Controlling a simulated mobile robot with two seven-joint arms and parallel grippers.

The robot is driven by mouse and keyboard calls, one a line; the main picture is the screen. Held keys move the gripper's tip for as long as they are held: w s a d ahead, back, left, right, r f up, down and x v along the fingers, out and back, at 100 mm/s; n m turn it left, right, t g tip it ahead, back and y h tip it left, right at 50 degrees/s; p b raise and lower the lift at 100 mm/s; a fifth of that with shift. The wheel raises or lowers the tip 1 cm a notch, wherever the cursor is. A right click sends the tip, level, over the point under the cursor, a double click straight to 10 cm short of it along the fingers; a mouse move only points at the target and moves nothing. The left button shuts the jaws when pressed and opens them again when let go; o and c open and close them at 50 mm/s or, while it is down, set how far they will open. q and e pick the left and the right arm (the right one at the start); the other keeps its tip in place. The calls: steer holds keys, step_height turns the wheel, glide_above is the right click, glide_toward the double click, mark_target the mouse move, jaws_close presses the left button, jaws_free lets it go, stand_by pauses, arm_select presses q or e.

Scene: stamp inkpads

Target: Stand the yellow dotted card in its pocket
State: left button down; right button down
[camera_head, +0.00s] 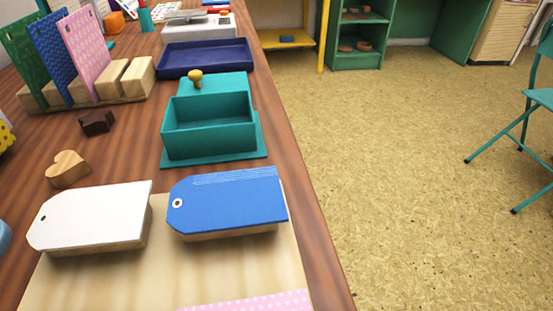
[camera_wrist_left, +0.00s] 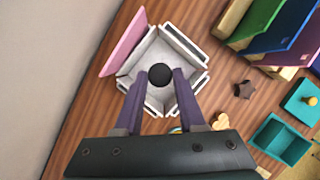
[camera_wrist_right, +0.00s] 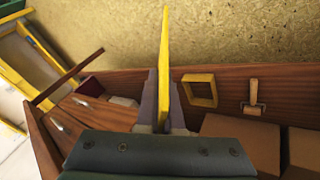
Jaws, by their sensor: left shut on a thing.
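My right gripper (camera_wrist_right: 163,105) is shut on a thin yellow card (camera_wrist_right: 165,60), seen edge-on in the right wrist view, so its dots do not show. My left gripper (camera_wrist_left: 160,85) is shut on the black round knob (camera_wrist_left: 160,74) at the middle of a white many-sided carousel (camera_wrist_left: 152,52) with narrow pockets around it. A pink card (camera_wrist_left: 124,42) stands at one side of the carousel; the near side is hidden by my gripper. A sliver of a yellow white-dotted thing (camera_head: 5,137) shows at the left edge of the head view; I cannot tell whether it is the same card. Neither gripper shows there.
Green (camera_head: 24,62), blue and pink cards stand in a wooden rack (camera_head: 125,82). A teal box (camera_head: 210,128), a navy tray (camera_head: 205,57), a wooden heart (camera_head: 68,168), and white (camera_head: 92,216) and blue (camera_head: 228,200) tags lie on the table. Floor lies beyond its right edge.

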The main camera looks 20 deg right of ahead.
arm_select(q)
steer(key=shift+f+n+y+p, duration=0.1)
steer(key=shift+n+y+p, duration=0.2)
steer(key=shift+n, duration=0.7)
arm_select(e)
steer(key=shift+r, duration=0.35)
arm_select(q)
steer(key=c, duration=0.5)
jaws_free()
arm_select(e)
steer(key=shift+r+p, duration=0.9)
arm_select(q)
steer(key=v, duration=1.2)
steer(key=shift+w, duration=0.25)
steer(key=shift+d, duration=0.15)
